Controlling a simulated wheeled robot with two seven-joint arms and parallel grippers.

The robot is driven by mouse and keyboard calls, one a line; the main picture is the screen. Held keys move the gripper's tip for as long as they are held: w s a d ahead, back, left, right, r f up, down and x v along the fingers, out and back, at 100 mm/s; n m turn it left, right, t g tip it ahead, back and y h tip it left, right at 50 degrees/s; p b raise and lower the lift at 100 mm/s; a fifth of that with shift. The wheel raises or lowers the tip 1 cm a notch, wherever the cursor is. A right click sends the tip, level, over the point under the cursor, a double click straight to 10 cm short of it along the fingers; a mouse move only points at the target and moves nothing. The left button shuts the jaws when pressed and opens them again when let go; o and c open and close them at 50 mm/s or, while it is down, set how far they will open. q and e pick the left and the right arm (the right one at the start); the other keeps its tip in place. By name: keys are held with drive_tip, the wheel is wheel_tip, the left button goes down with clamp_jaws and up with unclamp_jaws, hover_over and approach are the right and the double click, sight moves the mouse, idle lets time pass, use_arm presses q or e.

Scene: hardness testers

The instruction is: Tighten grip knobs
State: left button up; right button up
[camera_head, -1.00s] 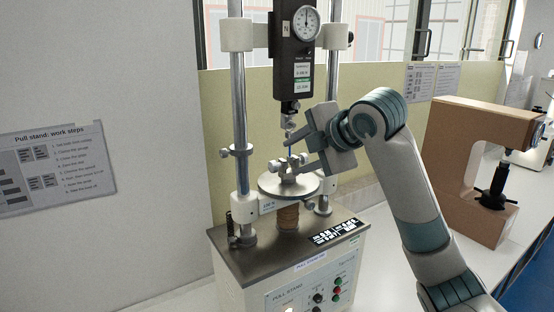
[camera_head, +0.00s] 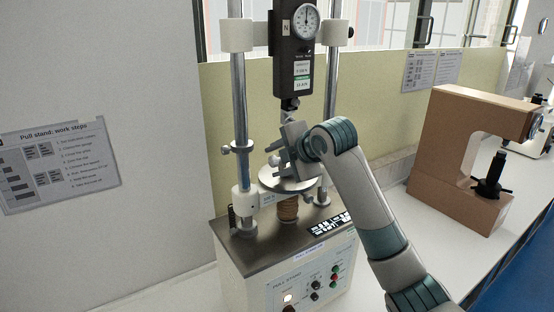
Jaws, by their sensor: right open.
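The pull stand (camera_head: 290,262) stands on the bench with two steel columns and a dark force gauge (camera_head: 294,60) with a round dial at the top. Below the gauge is a round metal plate (camera_head: 270,181) with a lower grip and its small knobs (camera_head: 273,160). My right gripper (camera_head: 280,150) is at the lower grip, just above the plate. Its grey body hides much of the grip and the upper hook area. The fingers are mostly hidden, so contact with a knob cannot be told. My left gripper is out of view.
A brown C-shaped tester (camera_head: 452,150) with a black spindle stands on the bench at right. A work-steps sheet (camera_head: 60,165) hangs on the left wall. The control panel (camera_head: 318,285) is at the stand's front. Bare bench lies between the stand and the brown tester.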

drive_tip(key=shift+c, duration=0.6)
drive_tip(key=c, duration=0.9)
drive_tip(key=shift+w+r+g+h, duration=0.1)
drive_tip(key=shift+r+g+h, duration=0.15)
drive_tip(key=shift+g, duration=0.25)
drive_tip(key=shift+w+a+g+h, duration=0.1)
drive_tip(key=shift+g+h, duration=0.35)
drive_tip(key=shift+g, duration=0.15)
drive_tip(key=shift+w+a+g+h, duration=0.1)
drive_tip(key=shift+g+h, duration=0.3)
drive_tip(key=shift+g, duration=0.2)
